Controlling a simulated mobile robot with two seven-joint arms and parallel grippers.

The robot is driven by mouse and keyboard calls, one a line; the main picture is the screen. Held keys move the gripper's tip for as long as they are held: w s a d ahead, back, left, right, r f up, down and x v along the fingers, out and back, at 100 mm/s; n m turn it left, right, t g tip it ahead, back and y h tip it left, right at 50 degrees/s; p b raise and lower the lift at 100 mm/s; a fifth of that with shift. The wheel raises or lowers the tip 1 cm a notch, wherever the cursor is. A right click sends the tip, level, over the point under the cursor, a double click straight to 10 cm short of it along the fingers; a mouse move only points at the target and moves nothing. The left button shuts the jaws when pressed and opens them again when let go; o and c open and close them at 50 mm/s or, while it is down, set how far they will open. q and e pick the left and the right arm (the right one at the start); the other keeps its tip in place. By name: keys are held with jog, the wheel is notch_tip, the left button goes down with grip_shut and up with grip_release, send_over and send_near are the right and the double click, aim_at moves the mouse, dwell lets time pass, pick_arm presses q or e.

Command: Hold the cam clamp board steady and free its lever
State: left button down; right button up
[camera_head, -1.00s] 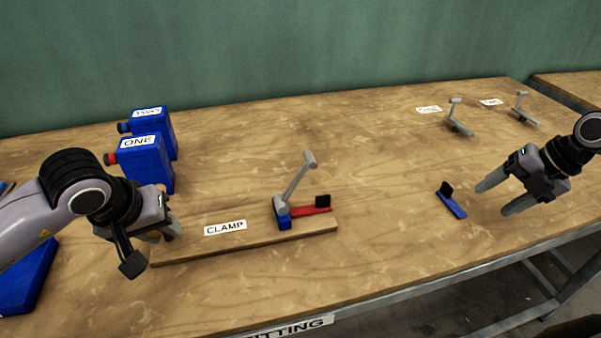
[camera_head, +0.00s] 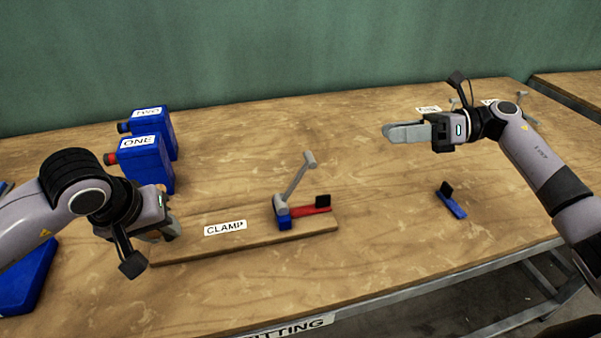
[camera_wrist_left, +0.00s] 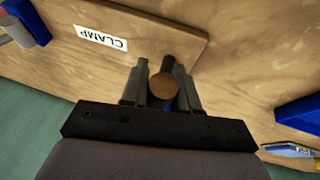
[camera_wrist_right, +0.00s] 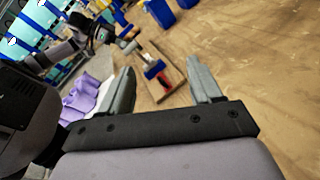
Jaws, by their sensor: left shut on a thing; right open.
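The cam clamp board (camera_head: 195,252) lies flat near the table's front, with a CLAMP label. Its grey lever (camera_head: 296,182) stands tilted up from a blue and grey base (camera_head: 282,212), beside a red bar (camera_head: 312,210) with a black pad. My left gripper (camera_head: 172,232) is at the board's left end. In the left wrist view it is shut on a round wooden peg (camera_wrist_left: 164,86) by the board. My right gripper (camera_head: 386,132) is open and empty, above the table behind and right of the lever, and apart from it. The board also shows between its fingers in the right wrist view (camera_wrist_right: 177,75).
Blue boxes marked ONE (camera_head: 145,160) and TWO (camera_head: 160,130) stand back left. A small blue piece with a black pad (camera_head: 452,203) lies right of the board. Small grey levers at the back right are partly hidden by my right arm. The table between board and blue piece is clear.

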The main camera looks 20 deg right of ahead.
aim_at(300, 171)
jog(key=a+n+g+y, duration=0.1)
jog(key=a+n, duration=0.1)
jog(key=a, duration=0.4)
jog(key=s+a+f+n+g+y, duration=0.1)
jog(key=a+n+g, duration=0.1)
jog(key=a, duration=0.5)
jog(key=a+n+g, duration=0.2)
jog(key=a+n, duration=0.2)
jog(key=a, duration=0.3)
jog(key=shift+s+f+y, duration=0.15)
jog(key=shift+s+y, duration=0.15)
jog(key=shift+y, duration=0.1)
jog(key=c, duration=1.1)
